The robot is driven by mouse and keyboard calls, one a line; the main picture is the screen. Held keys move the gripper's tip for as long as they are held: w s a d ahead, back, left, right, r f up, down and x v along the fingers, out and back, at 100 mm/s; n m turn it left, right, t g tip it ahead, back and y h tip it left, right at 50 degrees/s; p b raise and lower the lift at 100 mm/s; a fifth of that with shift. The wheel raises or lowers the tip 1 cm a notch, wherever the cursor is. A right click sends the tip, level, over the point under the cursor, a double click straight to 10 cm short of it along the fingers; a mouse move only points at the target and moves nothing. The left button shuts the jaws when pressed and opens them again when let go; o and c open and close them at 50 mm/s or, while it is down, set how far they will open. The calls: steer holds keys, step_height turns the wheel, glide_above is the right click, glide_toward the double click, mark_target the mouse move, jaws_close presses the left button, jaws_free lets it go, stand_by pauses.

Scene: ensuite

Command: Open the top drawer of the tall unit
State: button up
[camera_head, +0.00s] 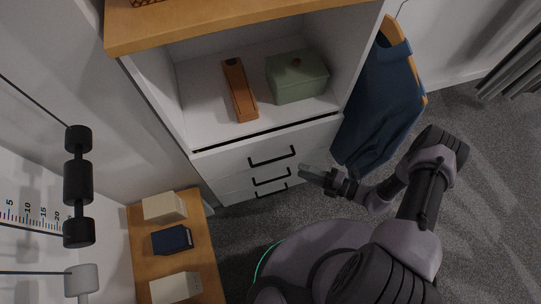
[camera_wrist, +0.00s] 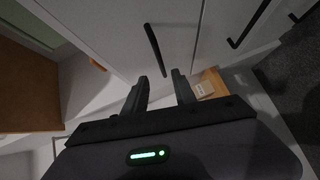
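The tall unit (camera_head: 172,92) is white with a wooden top and an open shelf compartment. Below the shelf are drawers with black bar handles. The top drawer (camera_head: 235,160) looks shut, with its handle (camera_head: 272,157) across its front. My gripper (camera_head: 312,172) is in front of the drawers, to the right of the top handle. In the wrist view my gripper (camera_wrist: 160,80) has its two fingers apart, with nothing between them; I see no contact with the handle.
The shelf holds an orange-brown long object (camera_head: 240,90) and a green lidded box (camera_head: 297,77). A blue garment (camera_head: 378,105) hangs right of the unit. A low wooden surface (camera_head: 200,245) with small boxes stands at left. Grey carpet (camera_head: 490,190) is clear at right.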

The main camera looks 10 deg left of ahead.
mark_target(275, 160)
steer(key=b+x, duration=0.1)
steer(key=x, duration=1.1)
steer(key=shift+b, duration=0.4)
jaws_close()
stand_by(0.5)
